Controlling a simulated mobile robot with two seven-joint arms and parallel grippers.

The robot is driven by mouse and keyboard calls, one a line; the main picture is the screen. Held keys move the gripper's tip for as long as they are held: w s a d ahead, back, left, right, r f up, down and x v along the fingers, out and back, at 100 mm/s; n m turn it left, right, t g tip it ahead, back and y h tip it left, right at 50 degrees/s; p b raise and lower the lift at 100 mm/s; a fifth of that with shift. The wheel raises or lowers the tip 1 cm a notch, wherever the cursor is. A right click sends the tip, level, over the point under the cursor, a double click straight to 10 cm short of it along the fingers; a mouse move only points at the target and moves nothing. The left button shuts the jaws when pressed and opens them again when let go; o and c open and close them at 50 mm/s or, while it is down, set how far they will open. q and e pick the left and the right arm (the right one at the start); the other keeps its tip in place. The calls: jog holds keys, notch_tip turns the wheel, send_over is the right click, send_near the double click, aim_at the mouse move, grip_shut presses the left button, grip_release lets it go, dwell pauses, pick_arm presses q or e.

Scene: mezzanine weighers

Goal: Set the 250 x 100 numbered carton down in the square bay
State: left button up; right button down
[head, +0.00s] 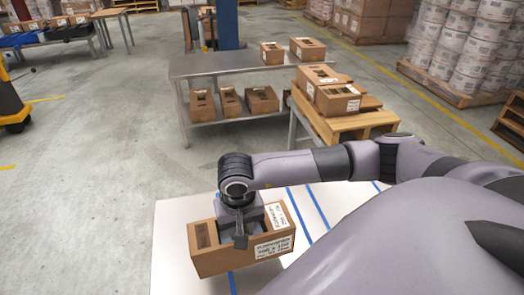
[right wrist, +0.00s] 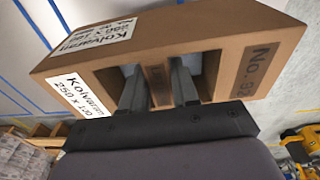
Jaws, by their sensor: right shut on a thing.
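The numbered carton (head: 215,262) is brown cardboard with white labels. In the right wrist view the carton (right wrist: 215,60) shows a label reading Kolvaran 250 x 100 and a printed number on its side. My right gripper (head: 240,236) is shut on the strip between the carton's two top openings, one finger in each; the fingers also show in the right wrist view (right wrist: 157,78). The carton is over a white tabletop (head: 168,250) marked with blue lines (head: 302,216). I cannot tell whether it touches the top. Carton and arm hide part of the markings, and no complete square bay shows. My left gripper is not in view.
Behind stands a grey metal table (head: 215,68) with several cartons on its top and lower shelf. A wooden table (head: 372,122) with more cartons stands to its right. Bare white tabletop shows left of the held carton and between the blue lines.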

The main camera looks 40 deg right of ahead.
jog(key=w+d+r+m+b, duration=0.1)
jog(key=d+m+b, duration=0.3)
jog(key=m, duration=0.5)
jog(key=w+d+r+m+g+b, duration=0.1)
jog(key=d+r+m+b, duration=0.3)
jog(key=m, duration=0.5)
jog(key=w+d+b, duration=0.1)
jog(key=d, duration=0.1)
jog(key=shift+d+r+m+g, duration=0.3)
jog(key=shift+d+r, duration=0.05)
jog(key=shift+d, duration=0.05)
jog(key=shift+f, duration=0.1)
jog(key=shift+w+a+f+b, duration=0.1)
jog(key=shift+f+b, duration=0.6)
jog(key=shift+f, duration=0.1)
jog(key=shift+f, duration=0.2)
